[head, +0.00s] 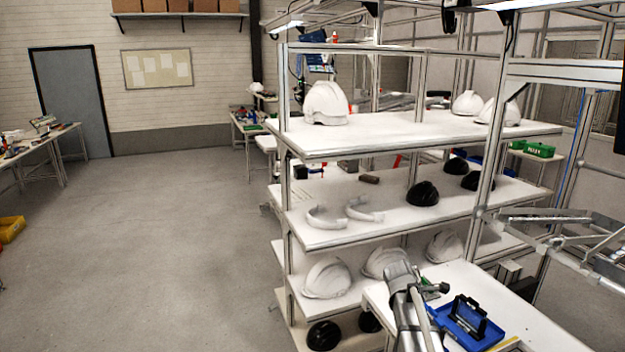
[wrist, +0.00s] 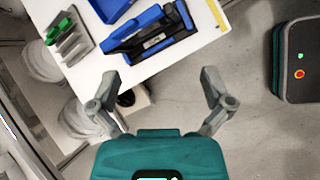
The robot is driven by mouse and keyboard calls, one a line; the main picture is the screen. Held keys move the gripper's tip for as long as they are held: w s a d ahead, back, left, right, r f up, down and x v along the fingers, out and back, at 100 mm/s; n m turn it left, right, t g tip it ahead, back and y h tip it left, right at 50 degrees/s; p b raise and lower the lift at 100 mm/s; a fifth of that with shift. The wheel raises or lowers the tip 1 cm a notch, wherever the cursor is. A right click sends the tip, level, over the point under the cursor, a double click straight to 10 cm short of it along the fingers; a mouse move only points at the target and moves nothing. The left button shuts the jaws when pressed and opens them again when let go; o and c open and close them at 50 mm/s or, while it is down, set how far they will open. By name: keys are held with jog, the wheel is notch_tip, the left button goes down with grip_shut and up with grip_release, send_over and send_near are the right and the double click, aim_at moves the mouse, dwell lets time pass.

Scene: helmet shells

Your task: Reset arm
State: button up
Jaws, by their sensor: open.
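My gripper (wrist: 160,76) shows in the wrist view with its two grey fingers spread wide apart. Nothing is between the fingers; grey floor and a corner of the white table show there.
The white table (wrist: 82,75) holds a blue tray with a black-and-blue holder (wrist: 150,38) and a grey rack with a green piece (wrist: 66,36). A shelf unit (head: 420,137) holds white helmets (head: 326,103) and black shells (head: 423,194).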

jog(key=s+a+f+m+g+y, duration=0.1)
jog(key=s+a+f+m+y, duration=0.2)
jog(key=s+a+m, duration=1.2)
jog(key=s+a+y, duration=0.1)
jog(key=s+y, duration=0.2)
jog(key=s, duration=0.1)
jog(key=shift+s+g+y, duration=0.3)
jog(key=shift+g, duration=0.1)
jog(key=shift+a, duration=0.1)
